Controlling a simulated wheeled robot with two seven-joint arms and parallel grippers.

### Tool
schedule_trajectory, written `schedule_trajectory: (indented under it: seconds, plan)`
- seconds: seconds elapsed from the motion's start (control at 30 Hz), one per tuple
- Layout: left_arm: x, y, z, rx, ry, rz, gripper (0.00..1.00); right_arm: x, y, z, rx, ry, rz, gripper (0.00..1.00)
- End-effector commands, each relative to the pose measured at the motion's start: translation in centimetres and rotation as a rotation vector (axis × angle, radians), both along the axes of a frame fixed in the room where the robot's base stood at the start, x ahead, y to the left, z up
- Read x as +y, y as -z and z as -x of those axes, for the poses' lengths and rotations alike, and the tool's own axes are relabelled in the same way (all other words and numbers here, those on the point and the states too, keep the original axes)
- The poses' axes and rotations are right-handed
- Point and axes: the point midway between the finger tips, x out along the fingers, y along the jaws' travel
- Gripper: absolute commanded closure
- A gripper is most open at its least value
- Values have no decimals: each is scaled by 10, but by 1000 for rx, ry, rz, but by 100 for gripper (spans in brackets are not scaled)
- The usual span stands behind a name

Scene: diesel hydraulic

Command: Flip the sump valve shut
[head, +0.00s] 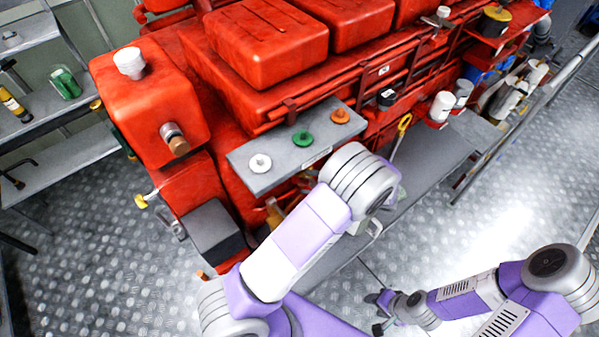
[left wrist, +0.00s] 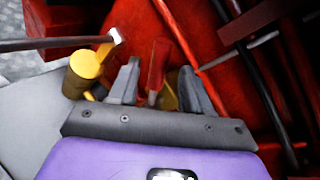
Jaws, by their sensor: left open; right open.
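In the left wrist view a red lever handle (left wrist: 157,66), which looks like the sump valve's, stands between the two fingers of my left gripper (left wrist: 159,78). The fingers are apart, one on each side of it; I cannot tell whether either touches it. Yellow brass (left wrist: 169,98) shows behind the handle's lower end, and the gripper hides the rest. In the head view my left arm covers the gripper and the handle. My right gripper (head: 379,312) is open and empty, low over the floor at the bottom right.
The red engine (head: 190,190) fills the middle. A grey shelf (head: 243,157) with white, green and orange knobs juts out above my left wrist. In the left wrist view a yellow cylinder (left wrist: 83,72) and a dark rod (left wrist: 50,44) lie left of the fingers. Floor at right is clear.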

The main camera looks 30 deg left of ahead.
Motion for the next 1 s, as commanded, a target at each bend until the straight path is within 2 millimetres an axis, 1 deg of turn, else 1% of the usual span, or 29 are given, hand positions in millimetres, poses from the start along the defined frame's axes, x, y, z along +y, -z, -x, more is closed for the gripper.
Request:
schedule_trajectory:
  seconds: [0.03, 0.1, 0.3, 0.43, 0.7, 0.77, 1.0]
  plan:
    - [10, 3, 2, 2, -5, -1, 52, 0, 1, 0, 0, 0, 0, 52]
    - [21, 7, 3, 1, -4, -1, 52, 0, 1, 0, -1, 0, 0, 52]
    - [46, 16, 5, -1, -4, 0, 52, 0, 2, -1, -1, 0, 0, 52]
    - [53, 19, 6, -1, -2, 1, 52, 0, 2, -1, -2, 1, 0, 52]
    - [55, 19, 6, -2, -2, 2, 52, 0, 2, -1, -2, 1, 0, 52]
    - [55, 19, 6, -2, -2, 2, 59, 0, 2, -1, -2, 1, 0, 52]
    - [55, 19, 6, -2, -2, 2, 96, 0, 2, -1, -2, 1, 0, 52]
